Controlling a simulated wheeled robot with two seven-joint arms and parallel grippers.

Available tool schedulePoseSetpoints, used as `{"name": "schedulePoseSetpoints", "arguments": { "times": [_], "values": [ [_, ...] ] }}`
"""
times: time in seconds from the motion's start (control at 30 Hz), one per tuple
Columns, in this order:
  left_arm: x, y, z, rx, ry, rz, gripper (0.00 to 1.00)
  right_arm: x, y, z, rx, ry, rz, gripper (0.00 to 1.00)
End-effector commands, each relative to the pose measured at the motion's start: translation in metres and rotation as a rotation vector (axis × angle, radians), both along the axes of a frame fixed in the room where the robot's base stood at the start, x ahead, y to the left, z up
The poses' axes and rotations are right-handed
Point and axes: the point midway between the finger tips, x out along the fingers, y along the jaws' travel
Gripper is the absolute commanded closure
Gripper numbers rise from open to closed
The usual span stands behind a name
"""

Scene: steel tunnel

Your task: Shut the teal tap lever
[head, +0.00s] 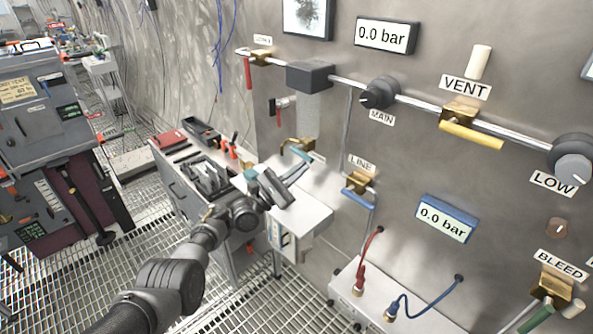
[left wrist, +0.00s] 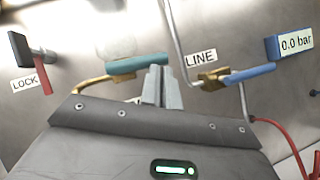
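The teal tap lever (left wrist: 137,65) lies nearly level in the left wrist view, above a curved brass spout (left wrist: 90,85). In the head view the brass tap (head: 297,146) sits on the wall above a white basin, with a bit of the teal lever (head: 318,157) beside it. My left gripper (head: 302,169) is just below the lever. In the left wrist view its two fingers (left wrist: 161,70) are together with nothing seen between them, their tips near the lever's right end. I cannot tell whether they touch it. My right gripper is out of view.
The LINE valve with its blue lever (left wrist: 248,75) is close to the right of my fingers. A red LOCK lever (left wrist: 45,75) is at left. The white basin (head: 312,211) is below my gripper. A grey box with red and blue hoses (head: 400,300) stands lower right.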

Motion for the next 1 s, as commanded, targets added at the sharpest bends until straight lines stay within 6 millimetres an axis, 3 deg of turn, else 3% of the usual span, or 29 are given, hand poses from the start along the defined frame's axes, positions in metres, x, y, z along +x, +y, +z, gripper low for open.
{"name": "schedulePoseSetpoints", "arguments": {
  "times": [0.6, 0.77, 0.9, 1.0],
  "values": [
    [-0.001, -0.002, 0.000, 0.001, 0.000, -0.003, 1.00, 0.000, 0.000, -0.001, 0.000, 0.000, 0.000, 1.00],
    [-0.001, 0.004, -0.018, 0.000, 0.000, 0.002, 1.00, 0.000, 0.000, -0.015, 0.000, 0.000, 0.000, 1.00],
    [-0.003, 0.014, -0.049, 0.000, 0.000, 0.009, 1.00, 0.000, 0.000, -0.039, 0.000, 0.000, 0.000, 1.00],
    [-0.017, 0.029, -0.051, -0.004, 0.002, 0.011, 1.00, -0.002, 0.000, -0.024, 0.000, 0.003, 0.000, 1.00]
  ]
}}
